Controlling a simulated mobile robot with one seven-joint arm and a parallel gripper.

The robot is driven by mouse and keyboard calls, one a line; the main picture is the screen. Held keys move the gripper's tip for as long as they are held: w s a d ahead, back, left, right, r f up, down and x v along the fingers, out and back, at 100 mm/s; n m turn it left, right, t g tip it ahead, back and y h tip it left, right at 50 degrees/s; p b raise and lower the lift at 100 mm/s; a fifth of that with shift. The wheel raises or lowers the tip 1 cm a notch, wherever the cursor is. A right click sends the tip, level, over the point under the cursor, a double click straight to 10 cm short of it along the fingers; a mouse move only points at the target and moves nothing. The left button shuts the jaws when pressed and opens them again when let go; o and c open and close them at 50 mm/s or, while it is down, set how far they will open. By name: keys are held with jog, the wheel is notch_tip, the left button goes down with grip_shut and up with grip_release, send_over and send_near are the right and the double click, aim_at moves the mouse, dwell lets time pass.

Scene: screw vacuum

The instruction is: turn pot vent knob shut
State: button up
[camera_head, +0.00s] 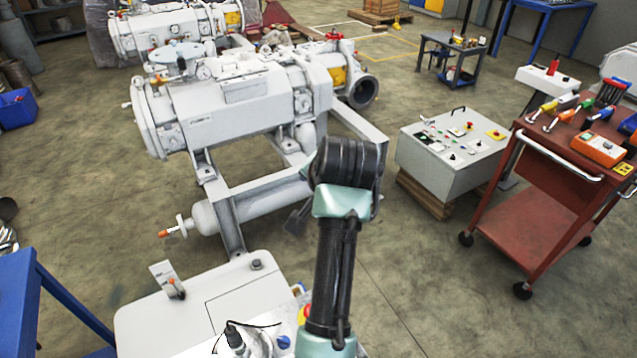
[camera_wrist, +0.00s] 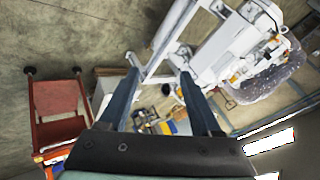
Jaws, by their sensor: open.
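A white cylindrical pot (camera_head: 225,218) lies low beside the pump frame in the head view. A small valve with an orange tip (camera_head: 163,233) sticks out of its left end; I cannot tell for sure that this is the vent knob. My gripper (camera_wrist: 160,72) is open and empty in the wrist view, its two long fingers wide apart. In the head view it is mostly hidden behind my wrist, right of the pot and well apart from the valve. The valve cannot be made out in the wrist view.
The large white screw pump (camera_head: 235,105) stands on a grey frame (camera_head: 225,200). A control box (camera_head: 450,160) and a red tool cart (camera_head: 530,205) stand to the right. A blue table (camera_head: 20,300) is at lower left. Open floor (camera_head: 110,235) lies left of the pot.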

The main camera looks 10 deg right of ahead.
jog(key=shift+w+r, duration=0.1)
jog(key=shift+r, duration=0.2)
jog(key=m+g+y+p, duration=0.5)
jog(key=m+g, duration=0.2)
jog(key=m, duration=0.3)
send_near(285, 339)
jog(key=shift+h, duration=0.3)
jog(key=b+x, duration=0.1)
jog(key=x, duration=0.8)
jog(key=shift+a+r, duration=0.1)
jog(key=shift+a, duration=0.1)
grip_shut()
